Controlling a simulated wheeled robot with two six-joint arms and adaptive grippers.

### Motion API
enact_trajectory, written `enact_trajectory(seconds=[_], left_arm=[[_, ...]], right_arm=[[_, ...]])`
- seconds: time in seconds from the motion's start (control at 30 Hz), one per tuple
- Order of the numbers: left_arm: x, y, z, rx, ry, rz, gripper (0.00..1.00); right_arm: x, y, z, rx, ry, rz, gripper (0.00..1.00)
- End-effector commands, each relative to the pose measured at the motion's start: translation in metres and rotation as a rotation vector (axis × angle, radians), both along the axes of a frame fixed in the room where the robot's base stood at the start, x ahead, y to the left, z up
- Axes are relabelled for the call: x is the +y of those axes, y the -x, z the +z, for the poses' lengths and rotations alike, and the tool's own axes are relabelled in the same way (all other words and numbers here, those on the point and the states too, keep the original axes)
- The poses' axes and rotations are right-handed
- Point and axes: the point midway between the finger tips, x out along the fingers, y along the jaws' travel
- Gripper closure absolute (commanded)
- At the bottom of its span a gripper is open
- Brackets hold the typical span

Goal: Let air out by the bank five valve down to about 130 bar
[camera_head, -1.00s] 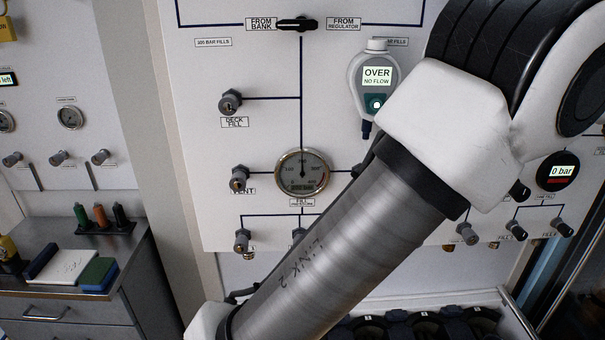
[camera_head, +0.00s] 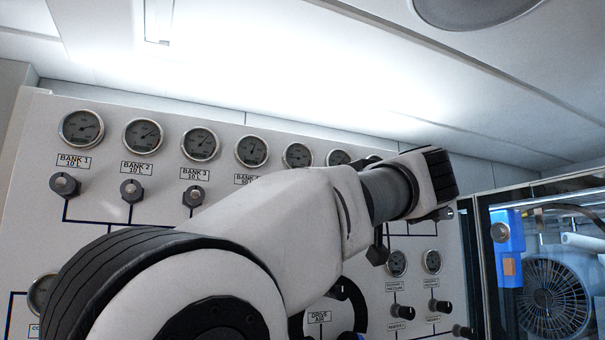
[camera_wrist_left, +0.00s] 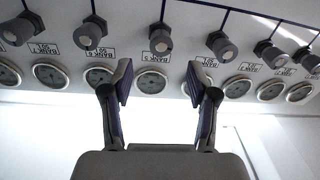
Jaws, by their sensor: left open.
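In the left wrist view, which sees the panel upside down, the bank five valve (camera_wrist_left: 160,40) is a dark grey knob with a paler end. Its label (camera_wrist_left: 150,58) appears to read BANK 5. My left gripper (camera_wrist_left: 163,82) is open, its two fingers spread, with the valve ahead between the tips, apparently clear of them. The bank five gauge (camera_wrist_left: 150,81) shows between the fingers; its reading is illegible. The head view also shows this gauge (camera_head: 298,155), while my arm hides the valve and the gripper. My right gripper is in neither view.
Neighbouring valve knobs flank it, one on the left (camera_wrist_left: 90,32) and one on the right (camera_wrist_left: 222,46) in the wrist view. The head view shows the bank 1 valve (camera_head: 65,186), lower small gauges (camera_head: 396,263), and a glass-fronted cabinet with a fan (camera_head: 550,295) at right.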

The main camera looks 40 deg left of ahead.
Motion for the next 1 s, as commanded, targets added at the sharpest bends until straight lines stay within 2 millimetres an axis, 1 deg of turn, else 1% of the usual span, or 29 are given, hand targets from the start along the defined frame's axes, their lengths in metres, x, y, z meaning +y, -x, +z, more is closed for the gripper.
enact_trajectory(seconds=[0.03,0.07,0.17,0.4,0.5,0.63,0.8,0.83,0.87,0.9,1.0], left_arm=[[0.001,0.007,0.014,-0.001,0.021,-0.005,0.41],[0.002,0.009,0.016,0.000,0.029,-0.007,0.41],[0.010,0.007,0.014,0.003,0.035,-0.008,0.41],[0.053,-0.008,0.014,0.003,0.034,-0.009,0.41],[0.067,-0.013,0.014,0.002,0.034,-0.008,0.41],[0.074,-0.016,0.012,0.001,0.031,-0.008,0.41],[0.074,-0.016,0.012,0.001,0.030,-0.008,0.41],[0.074,-0.016,0.012,0.001,0.030,-0.008,0.45],[0.074,-0.016,0.012,0.001,0.030,-0.008,0.55],[0.074,-0.016,0.012,0.001,0.030,-0.008,0.70],[0.073,-0.016,0.012,0.001,0.030,-0.008,1.00]], right_arm=[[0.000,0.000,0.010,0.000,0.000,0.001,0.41],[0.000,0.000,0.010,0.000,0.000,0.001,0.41],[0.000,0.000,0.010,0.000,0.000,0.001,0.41],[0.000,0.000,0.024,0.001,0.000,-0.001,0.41],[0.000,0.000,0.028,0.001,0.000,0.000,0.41],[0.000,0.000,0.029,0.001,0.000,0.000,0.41],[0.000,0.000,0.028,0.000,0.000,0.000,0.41],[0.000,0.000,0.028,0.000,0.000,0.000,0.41],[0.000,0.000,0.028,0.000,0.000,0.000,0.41],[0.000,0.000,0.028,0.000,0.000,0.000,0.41],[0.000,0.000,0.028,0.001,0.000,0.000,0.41]])
